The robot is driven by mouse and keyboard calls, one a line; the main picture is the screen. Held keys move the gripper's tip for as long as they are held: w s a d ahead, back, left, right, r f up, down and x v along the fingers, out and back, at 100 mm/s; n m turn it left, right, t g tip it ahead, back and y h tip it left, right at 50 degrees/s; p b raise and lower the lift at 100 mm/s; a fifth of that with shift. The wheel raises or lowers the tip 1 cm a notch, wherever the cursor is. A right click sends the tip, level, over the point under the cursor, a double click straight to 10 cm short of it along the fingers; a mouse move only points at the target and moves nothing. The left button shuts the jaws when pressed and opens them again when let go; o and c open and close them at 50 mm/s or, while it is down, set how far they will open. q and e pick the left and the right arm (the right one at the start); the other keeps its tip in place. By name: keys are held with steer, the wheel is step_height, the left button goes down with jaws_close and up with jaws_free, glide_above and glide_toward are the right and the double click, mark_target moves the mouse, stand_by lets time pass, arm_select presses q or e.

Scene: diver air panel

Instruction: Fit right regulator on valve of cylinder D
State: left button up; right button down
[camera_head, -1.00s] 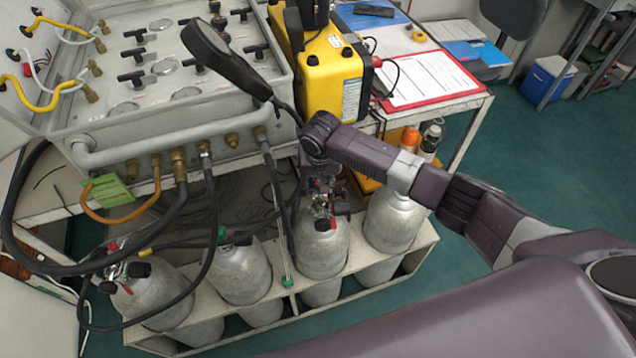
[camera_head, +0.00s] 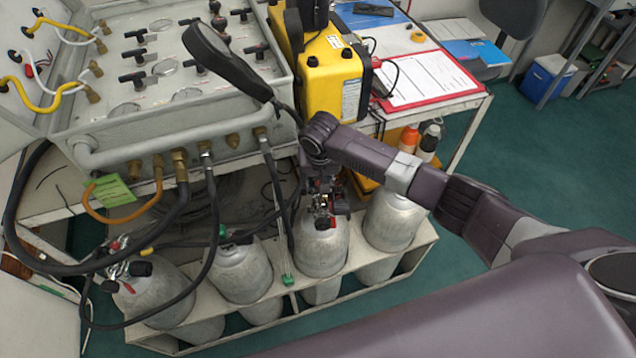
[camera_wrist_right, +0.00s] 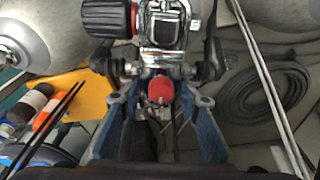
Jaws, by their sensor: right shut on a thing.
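Cylinders stand in a row in a pale rack (camera_head: 290,300); I see no letters on them. My right gripper (camera_wrist_right: 162,115) is over the top of the third cylinder (camera_head: 322,250) from the left. Its blue fingers are shut on the right regulator (camera_wrist_right: 161,90), whose red round part shows between them. A chrome fitting with a chrome frame (camera_wrist_right: 165,25) lies just beyond the fingertips, with a black and red knob (camera_wrist_right: 108,18) at its left. The regulator and valve overlap there, so I cannot tell whether it is seated. My left gripper is out of view.
The leftmost cylinder (camera_head: 160,300) has a regulator and hoses on it. The second (camera_head: 240,270) has a green part on top. The fourth (camera_head: 393,220) stands close on the right. Hoses hang from the grey air panel (camera_head: 170,75). A yellow case (camera_head: 330,75) stands behind my gripper.

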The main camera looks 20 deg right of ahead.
steer(key=shift+f, duration=0.35)
stand_by(0.3)
steer(key=c, duration=1.5)
jaws_free()
steer(key=shift+o, duration=0.7)
steer(key=shift+s+f, duration=0.1)
steer(key=v, duration=1.2)
